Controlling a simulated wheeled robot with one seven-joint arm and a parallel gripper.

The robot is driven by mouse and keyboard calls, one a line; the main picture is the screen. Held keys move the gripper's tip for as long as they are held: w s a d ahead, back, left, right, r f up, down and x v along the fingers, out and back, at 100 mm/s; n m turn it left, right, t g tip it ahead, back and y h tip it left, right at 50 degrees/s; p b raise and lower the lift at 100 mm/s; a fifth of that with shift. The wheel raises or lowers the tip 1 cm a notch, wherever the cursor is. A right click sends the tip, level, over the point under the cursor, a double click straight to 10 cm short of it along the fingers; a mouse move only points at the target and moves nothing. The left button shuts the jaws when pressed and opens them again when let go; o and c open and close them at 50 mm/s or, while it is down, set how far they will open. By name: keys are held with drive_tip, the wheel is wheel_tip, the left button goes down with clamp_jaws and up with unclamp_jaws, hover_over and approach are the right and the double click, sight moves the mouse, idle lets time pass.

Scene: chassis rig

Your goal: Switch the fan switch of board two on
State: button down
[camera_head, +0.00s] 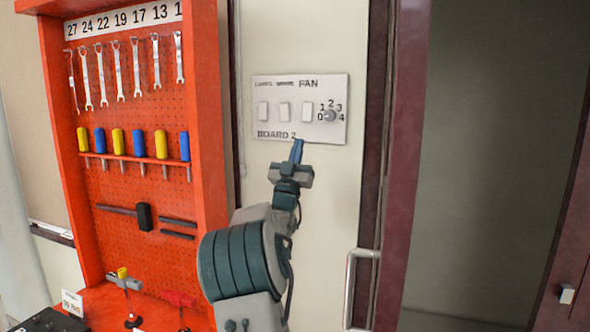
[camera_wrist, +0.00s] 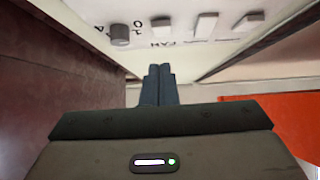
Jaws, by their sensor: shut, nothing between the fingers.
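Board two (camera_head: 278,131) is a pale wall plate marked "BOARD 2" with three white rocker switches in a row. The rightmost rocker, the fan switch (camera_head: 307,112), stands by the "FAN" label and left of a round grey knob (camera_head: 331,115) marked 0 to 4. In the wrist view the plate appears upside down, with the fan switch (camera_wrist: 160,24) beside the knob (camera_wrist: 120,35). The wrist view shows the fingertips (camera_wrist: 160,69) together, apart from the switch. The rocker's on or off position is unclear.
An orange pegboard (camera_head: 130,180) with wrenches and screwdrivers stands to the left. A dark red frame (camera_head: 400,160) and a metal handle (camera_head: 362,254) are to the right. The wall around the plate is clear.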

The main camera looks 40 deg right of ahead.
drive_tip(key=shift+b+v, duration=0.4)
drive_tip(key=shift+v, duration=1.15)
